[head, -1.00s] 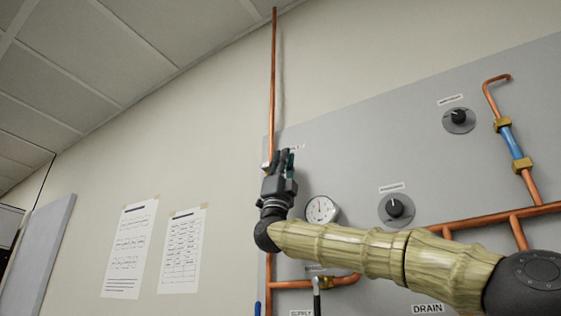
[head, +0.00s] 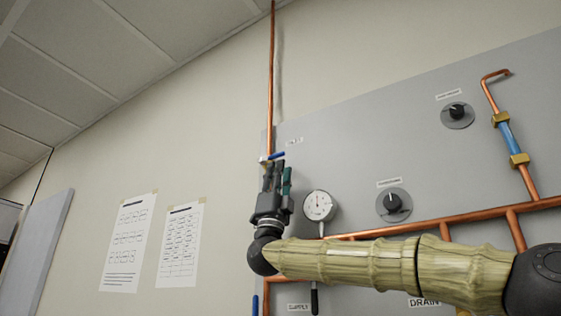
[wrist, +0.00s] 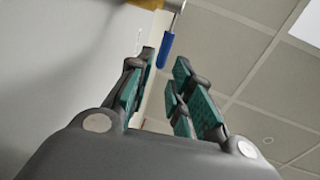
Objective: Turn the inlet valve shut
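The inlet valve's blue lever handle (head: 276,156) shows just above my fingertips, on the vertical copper pipe at the panel's left edge. In the head view it points right and slightly up from the pipe. In the wrist view the blue handle (wrist: 167,48) hangs ahead of the fingers, near the gap between them, with part of the brass valve body (wrist: 148,4) at the top edge. My gripper (head: 276,174) points up below the handle. Its green-padded fingers (wrist: 163,75) are apart with nothing between them. The handle appears clear of the fingers.
A round gauge (head: 319,206) sits right of my gripper. Two dark knobs (head: 393,203) (head: 457,112) and a blue-and-brass pipe fitting (head: 510,139) are farther right. Copper pipes run behind my arm, with another lever (head: 314,301) below. Wall left of the panel holds two paper sheets (head: 128,243).

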